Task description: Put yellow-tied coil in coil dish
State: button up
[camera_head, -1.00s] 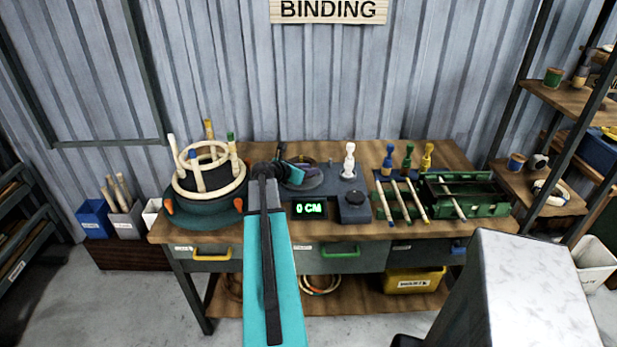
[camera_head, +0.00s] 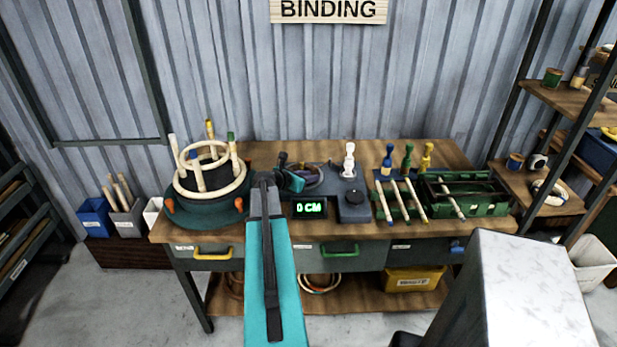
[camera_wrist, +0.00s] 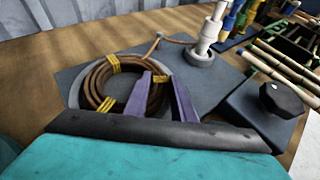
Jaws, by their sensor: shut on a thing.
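The yellow-tied coil (camera_wrist: 103,88), brown cane with yellow bindings, lies over a round, pale-rimmed dish (camera_wrist: 74,97) in the wrist view. A loose end of cane runs from it toward the white post. My gripper (camera_wrist: 161,80) has its purple fingers at the coil's right side, shut on the coil. I cannot tell whether the coil rests on the dish floor or is slightly raised. In the head view my gripper (camera_head: 303,177) is over the grey fixture, and my arm hides part of the coil and dish.
A white post (camera_head: 348,160) and a dark knob (camera_head: 353,199) stand right of the dish. A green display (camera_head: 311,207) reads 0 CM. A round jig with pale rings (camera_head: 208,185) stands left. A green rack with rods (camera_head: 465,195) is at right.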

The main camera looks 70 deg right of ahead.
jog(key=o, duration=1.1)
jog(key=shift+a, duration=0.1)
jog(key=b+v, duration=0.2)
jog(key=v, duration=0.9)
jog(key=shift+w+a+r, duration=0.2)
jog(key=shift+a, duration=0.1)
